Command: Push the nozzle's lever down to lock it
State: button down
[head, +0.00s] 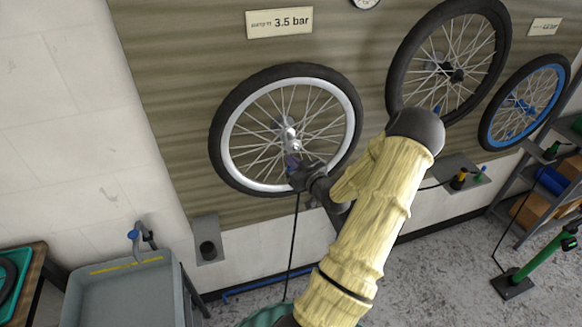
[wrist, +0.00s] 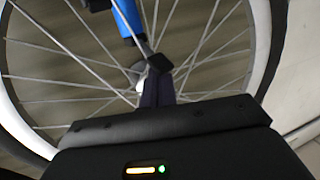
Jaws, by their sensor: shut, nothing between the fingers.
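The silver-rimmed wheel (head: 227,141) hangs on the wall in the head view, and its white rim also shows in the wrist view (wrist: 262,45). My gripper (head: 293,164) is in front of the wheel, just below the hub. In the wrist view its dark purple fingers (wrist: 157,90) are together and empty. A blue bar (wrist: 128,20) with a dark end lies just beyond the fingertips and looks like part of the nozzle or its lever. I cannot tell if the fingers touch it. In the head view my gripper and wrist hide most of the nozzle area.
A black hose (head: 293,245) hangs from near my gripper toward the floor. Two more wheels, one black (head: 396,62) and one blue-rimmed (head: 488,118), hang to the right. A grey tub (head: 125,290) stands at lower left. A green pump (head: 540,258) stands at right.

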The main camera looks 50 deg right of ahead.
notch_tip(320, 180, down, 4)
jog(key=b, duration=0.3)
jog(key=shift+r, duration=0.2)
dwell(0.5)
jog(key=s+a+r+b, duration=0.1)
jog(key=s+a, duration=0.5)
jog(key=shift+a, duration=0.35)
dwell(0.5)
dwell(0.5)
